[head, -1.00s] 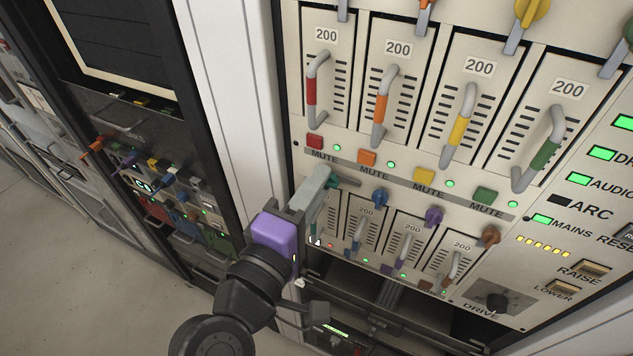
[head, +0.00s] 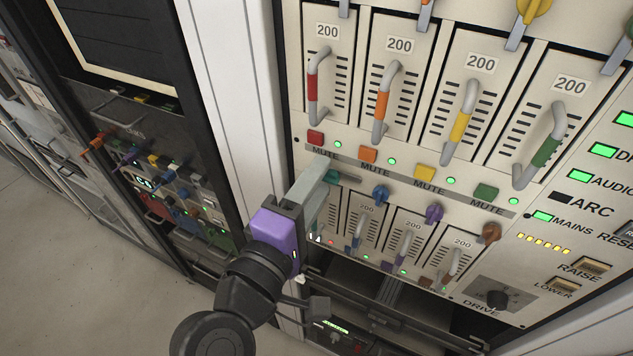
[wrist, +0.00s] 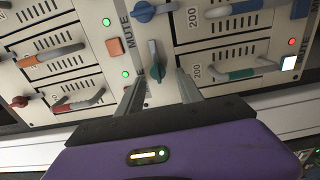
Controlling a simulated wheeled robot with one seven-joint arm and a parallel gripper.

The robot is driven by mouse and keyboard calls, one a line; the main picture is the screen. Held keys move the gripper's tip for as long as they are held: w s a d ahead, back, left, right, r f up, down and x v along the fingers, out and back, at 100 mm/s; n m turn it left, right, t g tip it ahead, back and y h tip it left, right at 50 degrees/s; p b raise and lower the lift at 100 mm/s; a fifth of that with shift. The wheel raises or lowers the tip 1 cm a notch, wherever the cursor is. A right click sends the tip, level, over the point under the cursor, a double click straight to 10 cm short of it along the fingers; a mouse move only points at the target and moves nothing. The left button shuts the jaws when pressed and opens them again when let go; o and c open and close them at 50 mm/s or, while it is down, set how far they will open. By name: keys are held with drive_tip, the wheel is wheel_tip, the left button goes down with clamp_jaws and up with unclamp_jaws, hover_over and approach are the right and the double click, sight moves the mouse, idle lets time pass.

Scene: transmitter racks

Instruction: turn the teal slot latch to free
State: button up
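The teal slot latch (wrist: 155,62) is a small knob with a short lever, on the pale panel at the top of the lower row's leftmost module. In the wrist view its lever lies between my two fingertips, with a gap on each side. In the head view the latch (head: 345,179) shows just right of my fingers, partly hidden by them; its lever points right, roughly along the panel's row. My gripper (head: 324,174), with its purple body, reaches in from the lower left. Its fingers (wrist: 160,80) are apart and hold nothing. Contact with the latch cannot be told.
Blue (head: 381,194), purple (head: 434,213) and brown (head: 491,233) latches sit to the right. Mute buttons, including a red one (head: 315,138), and large handled modules are above. A dark open bay (head: 390,293) lies below. A white rack post (head: 232,100) stands left.

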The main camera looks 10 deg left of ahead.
drive_tip(key=b+v, duration=0.2)
drive_tip(key=v, duration=0.5)
drive_tip(key=shift+s+a, duration=0.15)
drive_tip(key=shift+s, duration=0.2)
